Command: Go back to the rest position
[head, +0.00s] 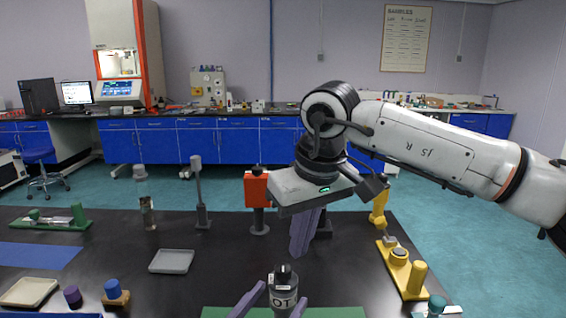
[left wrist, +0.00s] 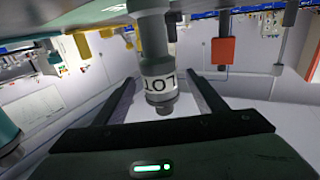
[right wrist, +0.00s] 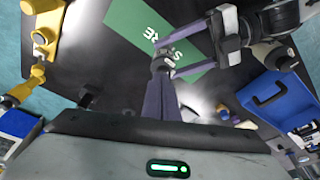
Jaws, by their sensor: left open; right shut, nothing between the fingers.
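A bottle with a black cap and a white label reading LOT (head: 283,289) stands at the bottom centre of the head view. It also shows between the fingers in the left wrist view (left wrist: 158,70). My left gripper (head: 271,306) is open, with a finger on each side of the bottle and gaps visible beside it. My right gripper (head: 303,234) is shut and empty, pointing down above the black table behind the bottle. In the right wrist view, its closed fingers (right wrist: 161,98) are near the bottle's cap (right wrist: 161,65).
A green mat (head: 340,312) lies around the bottle. A grey tray (head: 172,261), a red-headed stand (head: 257,190), a yellow fixture (head: 402,270) and a blue-topped stand (head: 115,293) are on the table. A blue case (right wrist: 278,98) is at the right wrist view's right.

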